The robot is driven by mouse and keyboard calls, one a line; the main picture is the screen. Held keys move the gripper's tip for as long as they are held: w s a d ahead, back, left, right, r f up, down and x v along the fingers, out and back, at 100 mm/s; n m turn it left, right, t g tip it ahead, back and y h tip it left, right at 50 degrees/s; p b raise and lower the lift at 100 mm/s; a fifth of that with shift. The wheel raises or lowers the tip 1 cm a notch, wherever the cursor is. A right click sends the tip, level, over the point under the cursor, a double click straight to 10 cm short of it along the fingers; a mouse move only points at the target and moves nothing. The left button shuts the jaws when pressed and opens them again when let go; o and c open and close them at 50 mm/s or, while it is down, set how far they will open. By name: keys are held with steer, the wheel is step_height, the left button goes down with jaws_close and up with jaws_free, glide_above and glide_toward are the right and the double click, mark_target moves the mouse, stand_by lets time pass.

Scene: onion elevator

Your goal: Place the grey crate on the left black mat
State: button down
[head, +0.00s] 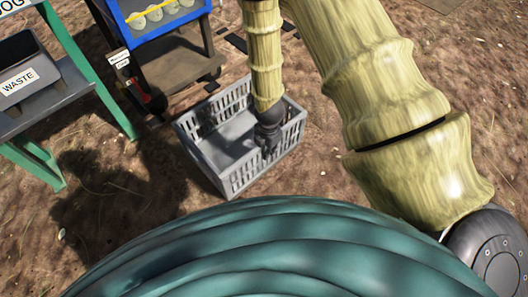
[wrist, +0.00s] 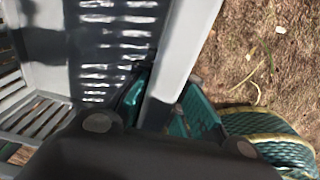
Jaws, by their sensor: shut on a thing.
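The grey crate (head: 226,143) is an open, slatted box in the middle of the head view, empty as far as I see. My gripper (head: 268,150) is at its right part, over the near right wall. In the wrist view, my gripper's teal fingers (wrist: 162,105) stand on both sides of the crate's grey wall (wrist: 178,50), shut on it. I cannot tell whether the crate rests on the ground or hangs just above it. Dark flat patches (head: 236,42) lie on the ground behind the crate; they may be the black mats, partly hidden by my arm.
A blue-framed machine (head: 165,20) on a brown wheeled stand (head: 178,62) is behind the crate to the left. A green-legged table (head: 45,105) with a dark waste bin (head: 28,70) stands at far left. Bare brown soil is free to the crate's left and right.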

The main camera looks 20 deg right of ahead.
steer(key=shift+w+a+f+b, duration=0.4)
steer(key=shift+w+f+b, duration=0.55)
steer(key=shift+w, duration=1.1)
steer(key=shift+w+a+f+b, duration=0.4)
steer(key=shift+w+f+b, duration=0.2)
steer(key=shift+w+b, duration=1.1)
steer(key=shift+w+a+f+b, duration=0.4)
steer(key=shift+w+f+b, duration=0.4)
steer(key=shift+w, duration=1.55)
steer(key=shift+r, duration=0.1)
steer(key=c, duration=2)
jaws_free()
steer(key=shift+s, duration=0.1)
steer(key=o, duration=0.5)
